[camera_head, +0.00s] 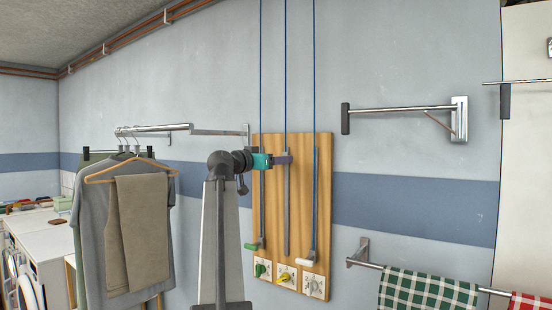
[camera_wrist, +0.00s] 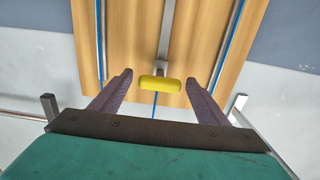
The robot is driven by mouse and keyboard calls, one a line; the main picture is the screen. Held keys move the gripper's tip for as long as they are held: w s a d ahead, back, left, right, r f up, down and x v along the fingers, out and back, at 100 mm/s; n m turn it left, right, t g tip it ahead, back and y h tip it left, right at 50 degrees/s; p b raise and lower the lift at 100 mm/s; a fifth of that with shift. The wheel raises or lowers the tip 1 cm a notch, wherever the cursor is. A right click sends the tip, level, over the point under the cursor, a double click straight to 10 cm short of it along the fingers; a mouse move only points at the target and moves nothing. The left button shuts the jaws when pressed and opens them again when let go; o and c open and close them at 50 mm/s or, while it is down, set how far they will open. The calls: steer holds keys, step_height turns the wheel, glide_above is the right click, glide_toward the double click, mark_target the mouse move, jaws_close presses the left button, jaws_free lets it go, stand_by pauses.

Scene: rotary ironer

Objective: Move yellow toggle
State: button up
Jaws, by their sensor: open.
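The yellow toggle (camera_wrist: 160,84) is a short rounded bar on a grey rail in the wrist view. It lies crosswise between the two purple fingers of my gripper (camera_wrist: 161,78), with a gap on each side. My gripper is open. In the head view my gripper (camera_head: 284,159) is at the upper middle of the wooden board (camera_head: 302,146), in front of the middle rail (camera_head: 287,215). The yellow toggle is hidden there behind my gripper. A green toggle (camera_head: 252,246) sits low on the left rail and a white toggle (camera_head: 305,260) low on the right rail.
Below the board's rails are a green knob (camera_head: 261,269), a yellow knob (camera_head: 285,277) and a white plate (camera_head: 313,286). Clothes on hangers (camera_head: 138,225) hang to the left. A metal wall bar (camera_head: 400,108) and a bar with checked cloths (camera_head: 428,290) are to the right.

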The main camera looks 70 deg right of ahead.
steer(key=shift+s+d, duration=0.15)
steer(key=shift+d, duration=0.35)
steer(key=c, duration=1.5)
step_height(320, 180, down, 35)
steer(key=b, duration=2.1)
steer(key=shift+b, duration=0.35)
